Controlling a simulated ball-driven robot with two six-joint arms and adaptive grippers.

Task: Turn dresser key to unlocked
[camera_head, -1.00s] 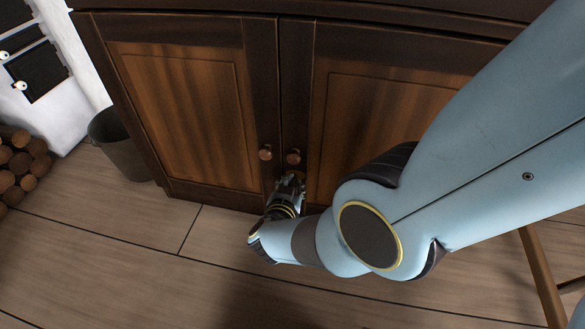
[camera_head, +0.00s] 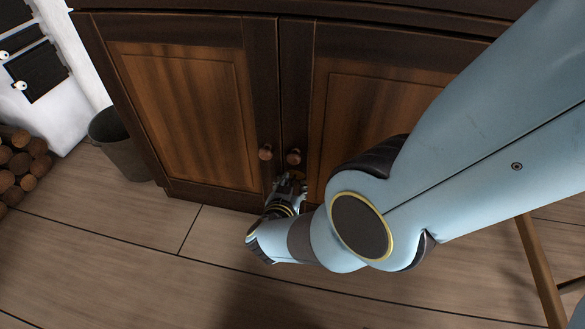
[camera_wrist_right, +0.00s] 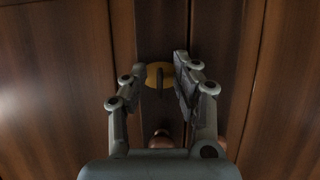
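The dresser (camera_head: 185,110) has two brown wooden doors with round knobs. In the right wrist view a dark key (camera_wrist_right: 160,84) stands in a yellowish keyhole plate (camera_wrist_right: 151,74) on the door frame. My right gripper (camera_wrist_right: 157,82) is open, with its fingers on either side of the key and a gap to each; the right finger is nearer to the key. In the head view my right gripper (camera_head: 287,183) is low at the dresser front, just below the knobs, and the key is hidden there. My left gripper is not in view.
The left knob (camera_head: 265,153) and right knob (camera_head: 294,156) are close above the gripper. A grey bucket (camera_head: 122,145), stacked logs (camera_head: 22,165) and the white stove (camera_head: 75,95) are at the left. A wooden leg (camera_head: 541,272) stands at the lower right. The floor in front is clear.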

